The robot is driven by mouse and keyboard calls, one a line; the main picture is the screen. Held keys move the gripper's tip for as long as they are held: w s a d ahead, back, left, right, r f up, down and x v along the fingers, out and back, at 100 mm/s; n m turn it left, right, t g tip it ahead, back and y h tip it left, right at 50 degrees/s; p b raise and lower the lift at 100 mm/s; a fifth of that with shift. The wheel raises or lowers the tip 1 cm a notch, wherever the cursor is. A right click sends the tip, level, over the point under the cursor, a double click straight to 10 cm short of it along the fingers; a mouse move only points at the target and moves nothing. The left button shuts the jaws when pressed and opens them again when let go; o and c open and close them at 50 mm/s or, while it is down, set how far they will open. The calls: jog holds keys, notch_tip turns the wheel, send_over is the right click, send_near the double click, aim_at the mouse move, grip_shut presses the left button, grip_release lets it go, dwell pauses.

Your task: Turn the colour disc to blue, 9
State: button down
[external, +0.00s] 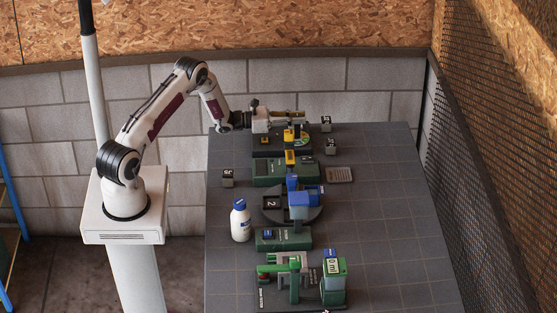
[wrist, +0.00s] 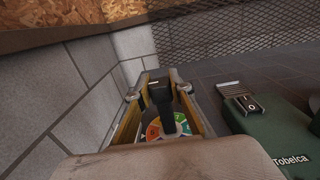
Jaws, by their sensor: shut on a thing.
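The colour disc (external: 303,136) is at the far end of the table in the external view, partly hidden by my gripper and a yellow part. In the wrist view the colour disc (wrist: 183,125) shows orange, red, green and pale sectors between my fingers. A dark upright handle (wrist: 164,97) stands in front of it. My gripper (external: 300,114) reaches over the disc from the left, and its fingers (wrist: 158,92) lie either side of the handle, shut on it. The number or colour the disc is set to is too small to read.
Small grey number cubes (external: 326,123) stand close to the right. A green box (external: 283,172) with a yellow part, a dark round turntable (external: 271,216), a white bottle (external: 240,222) and a green scale (external: 333,282) stand nearer the front. The table's right side is mostly clear.

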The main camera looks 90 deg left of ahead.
jog(key=shift+r+n+g+y, duration=0.1)
jog(key=shift+n+g+y, duration=0.2)
jog(key=shift+n+y, duration=1.5)
jog(key=shift+m+y, duration=0.4)
jog(key=c, duration=1.8)
grip_release()
jog(key=shift+s+d, duration=0.15)
jog(key=shift+s, duration=0.55)
jog(key=shift+v, duration=0.8)
jog(key=shift+d+r, duration=0.1)
jog(key=shift+r, duration=3.35)
